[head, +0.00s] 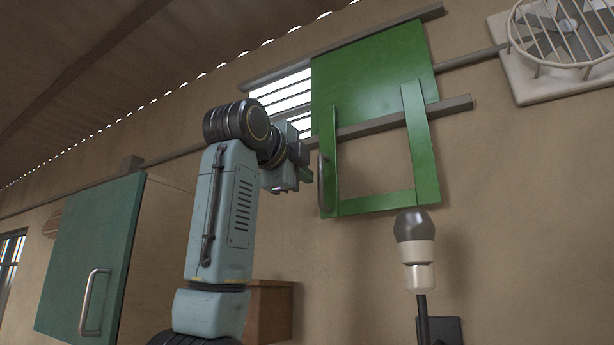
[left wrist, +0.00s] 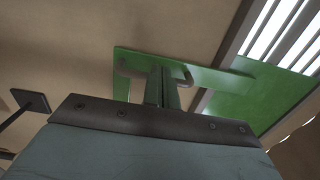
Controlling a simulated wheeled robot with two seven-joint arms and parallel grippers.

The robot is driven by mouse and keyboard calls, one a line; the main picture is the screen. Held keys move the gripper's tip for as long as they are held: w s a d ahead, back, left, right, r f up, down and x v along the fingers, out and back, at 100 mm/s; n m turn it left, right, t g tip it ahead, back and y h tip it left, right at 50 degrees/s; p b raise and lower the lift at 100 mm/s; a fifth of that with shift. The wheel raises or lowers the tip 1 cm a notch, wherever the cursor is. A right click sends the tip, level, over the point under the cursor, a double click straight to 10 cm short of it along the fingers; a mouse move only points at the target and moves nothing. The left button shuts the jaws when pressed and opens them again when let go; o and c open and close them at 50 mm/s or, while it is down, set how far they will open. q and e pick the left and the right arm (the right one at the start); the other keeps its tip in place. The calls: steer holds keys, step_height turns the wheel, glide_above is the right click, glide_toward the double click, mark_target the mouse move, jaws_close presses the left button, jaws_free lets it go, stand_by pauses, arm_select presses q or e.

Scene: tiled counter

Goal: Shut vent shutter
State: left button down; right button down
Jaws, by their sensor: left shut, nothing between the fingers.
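The vent shutter (head: 372,70) is a green panel with a cut-out lower frame, hung on grey rails on the wall. It stands to the right of the bright slatted vent (head: 283,96), whose slats show uncovered. A metal handle (head: 321,182) is upright on the frame's lower left edge. My left gripper (head: 307,174) is shut and empty, just left of the handle. In the left wrist view its fingers (left wrist: 162,88) overlap the handle (left wrist: 130,68), which shows on both sides of them. I cannot tell whether they touch. My right gripper is not in view.
A teal cabinet door (head: 88,262) with a metal handle is at the left. A wooden box (head: 272,312) is behind my arm. A wall lamp (head: 415,250) stands below the shutter. A caged fan (head: 560,40) is at the upper right.

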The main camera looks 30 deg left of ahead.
arm_select(q)
steer(key=shift+w+a+f, duration=0.1)
steer(key=shift+w+f, duration=0.1)
steer(key=shift+w, duration=0.25)
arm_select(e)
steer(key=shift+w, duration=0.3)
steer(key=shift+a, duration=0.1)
